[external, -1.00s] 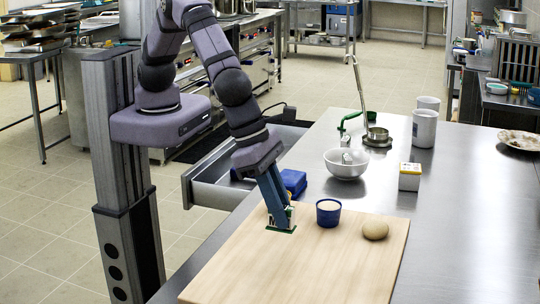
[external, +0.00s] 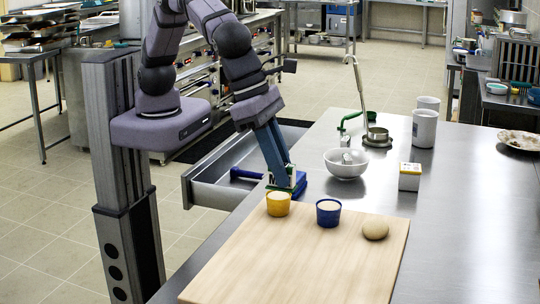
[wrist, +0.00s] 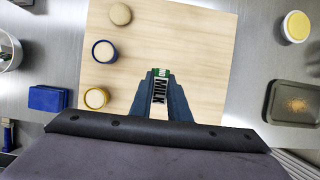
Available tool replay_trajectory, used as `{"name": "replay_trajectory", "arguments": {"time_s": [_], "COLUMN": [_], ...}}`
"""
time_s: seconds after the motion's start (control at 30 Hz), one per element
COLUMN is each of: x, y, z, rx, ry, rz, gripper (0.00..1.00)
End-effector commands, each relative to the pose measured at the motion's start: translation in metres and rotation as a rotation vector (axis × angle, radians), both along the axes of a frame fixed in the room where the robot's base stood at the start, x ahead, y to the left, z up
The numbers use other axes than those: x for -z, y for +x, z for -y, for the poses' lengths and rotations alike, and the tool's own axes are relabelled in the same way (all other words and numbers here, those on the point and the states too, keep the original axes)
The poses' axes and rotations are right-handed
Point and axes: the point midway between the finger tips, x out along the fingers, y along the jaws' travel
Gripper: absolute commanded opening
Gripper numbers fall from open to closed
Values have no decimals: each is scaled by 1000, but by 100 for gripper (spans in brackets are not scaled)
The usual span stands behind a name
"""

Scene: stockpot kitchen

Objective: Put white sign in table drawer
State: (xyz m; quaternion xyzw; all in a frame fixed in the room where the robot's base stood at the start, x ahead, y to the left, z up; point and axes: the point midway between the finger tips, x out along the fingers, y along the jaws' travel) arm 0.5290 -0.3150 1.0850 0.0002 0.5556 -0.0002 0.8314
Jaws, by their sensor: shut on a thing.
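The white sign (wrist: 160,88), with a green band and the word "MILK", is upright between my gripper's fingers in the wrist view. My gripper (external: 285,186) is shut on it and holds it raised near the far edge of the cutting board. In the external view the sign is small and mostly hidden by the fingers. The table drawer (external: 210,194) is pulled open at the table's left side, left of my gripper. A blue-handled thing (external: 245,174) lies in the drawer.
On the board (external: 300,262) are a yellow cup (external: 278,206), a blue cup (external: 328,215) and a dough ball (external: 375,231). A blue block (wrist: 48,98) lies beyond the board. A white bowl (external: 345,170) and a yellow-and-white box (external: 410,178) stand farther right.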

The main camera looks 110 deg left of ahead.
Motion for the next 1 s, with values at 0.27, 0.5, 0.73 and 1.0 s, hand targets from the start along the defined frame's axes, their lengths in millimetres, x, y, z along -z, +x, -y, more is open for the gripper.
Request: {"name": "replay_trajectory", "arguments": {"time_s": [0.27,0.5,0.73,1.0], "x": [-10,-9,-9,-9], "y": [8,12,-9,-71], "z": [-45,-131,-242,-360], "rx": [-174,-527,-1024,-1668], "ry": [0,0,0,1], "rz": [1,1,2,1], "gripper": [0,0,0,0]}}
